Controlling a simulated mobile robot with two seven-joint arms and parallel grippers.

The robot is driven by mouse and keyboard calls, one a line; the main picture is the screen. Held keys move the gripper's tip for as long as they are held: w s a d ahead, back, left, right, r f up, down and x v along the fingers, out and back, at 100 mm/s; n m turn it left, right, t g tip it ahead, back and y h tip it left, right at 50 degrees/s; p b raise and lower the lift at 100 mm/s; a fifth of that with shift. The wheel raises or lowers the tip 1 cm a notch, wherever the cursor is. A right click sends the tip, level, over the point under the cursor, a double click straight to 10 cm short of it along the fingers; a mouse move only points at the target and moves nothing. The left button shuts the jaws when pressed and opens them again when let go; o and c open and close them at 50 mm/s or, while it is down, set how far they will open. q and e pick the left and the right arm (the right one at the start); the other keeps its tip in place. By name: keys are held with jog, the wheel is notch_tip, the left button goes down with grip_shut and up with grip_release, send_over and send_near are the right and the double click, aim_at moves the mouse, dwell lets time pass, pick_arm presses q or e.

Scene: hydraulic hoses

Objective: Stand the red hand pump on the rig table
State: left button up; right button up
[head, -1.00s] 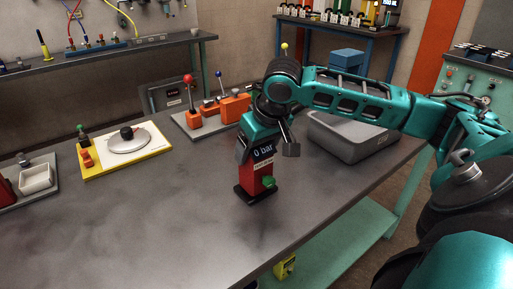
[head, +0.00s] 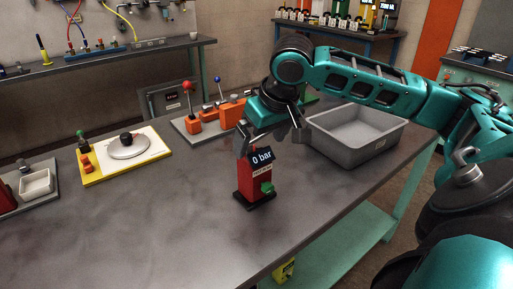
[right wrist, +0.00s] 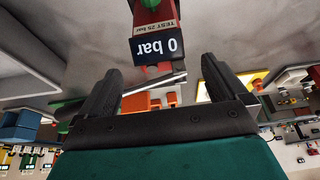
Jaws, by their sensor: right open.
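The red hand pump (head: 252,182) stands upright on the grey rig table (head: 160,220), near its front edge. It has a dark base, a green knob on its lower right and a display reading "0 bar". My right gripper (head: 268,142) is open just above and behind the pump, with its fingers apart from it. In the right wrist view the pump (right wrist: 158,22) appears upside down, beyond the open fingers of the right gripper (right wrist: 150,85). A metal bar shows between the fingers there. My left gripper is not in view.
A grey bin (head: 352,138) stands right of the pump. Orange lever valves (head: 205,118) are behind it. A yellow-edged board with a round plate (head: 127,150) and a white tray (head: 36,184) lie to the left. The table's front left is clear.

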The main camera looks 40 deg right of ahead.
jog(key=p+v, duration=0.1)
jog(key=v, duration=0.5)
jog(key=shift+r, duration=0.1)
dwell(0.4)
